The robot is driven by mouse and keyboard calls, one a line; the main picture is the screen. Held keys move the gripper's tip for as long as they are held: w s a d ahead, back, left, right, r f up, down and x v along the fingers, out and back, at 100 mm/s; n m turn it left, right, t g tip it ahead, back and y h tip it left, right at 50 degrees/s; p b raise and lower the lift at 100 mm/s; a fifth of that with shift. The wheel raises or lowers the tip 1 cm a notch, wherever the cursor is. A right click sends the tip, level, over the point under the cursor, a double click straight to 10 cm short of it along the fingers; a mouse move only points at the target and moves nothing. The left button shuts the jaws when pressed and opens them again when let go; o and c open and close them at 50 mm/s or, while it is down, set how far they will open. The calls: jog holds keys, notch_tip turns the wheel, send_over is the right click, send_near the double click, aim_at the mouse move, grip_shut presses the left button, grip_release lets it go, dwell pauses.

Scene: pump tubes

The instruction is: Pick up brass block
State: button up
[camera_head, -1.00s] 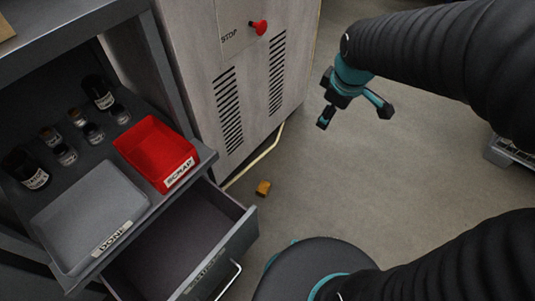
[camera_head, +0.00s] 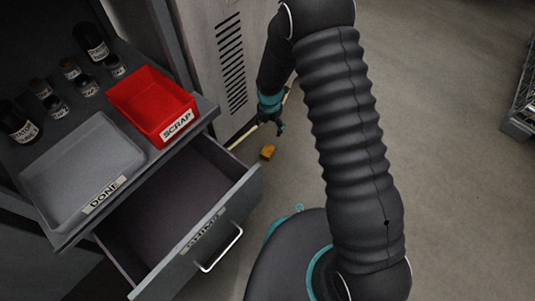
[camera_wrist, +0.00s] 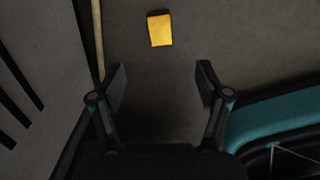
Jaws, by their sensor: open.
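The brass block (camera_head: 267,152) is a small orange-yellow piece lying on the floor beside the open drawer. In the wrist view the brass block (camera_wrist: 159,29) shows near the top, beyond the fingertips and a little left of the middle between them. My gripper (camera_head: 279,128) hangs above the floor near the cabinet, close to the block in the head view. In the wrist view my gripper (camera_wrist: 160,84) has its two fingers spread wide with nothing between them. The block is apart from both fingers.
The open drawer (camera_head: 222,222) juts out left of the block. A pale pipe (camera_head: 243,136) runs along the foot of the vented cabinet (camera_head: 212,60). A red SCRAP tray (camera_head: 184,98) and a grey DONE tray (camera_head: 60,150) sit on the shelf. Floor at right (camera_head: 450,180) is clear.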

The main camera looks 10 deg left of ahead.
jog(key=n+b, duration=0.1)
send_over(268, 150)
notch_tip(268, 150, down, 11)
jog(key=shift+a+r, duration=0.15)
jog(key=shift+r, duration=0.05)
jog(key=shift+f+b, duration=0.6)
jog(key=shift+f, duration=2.45)
jog(key=shift+r, duration=0.1)
grip_shut()
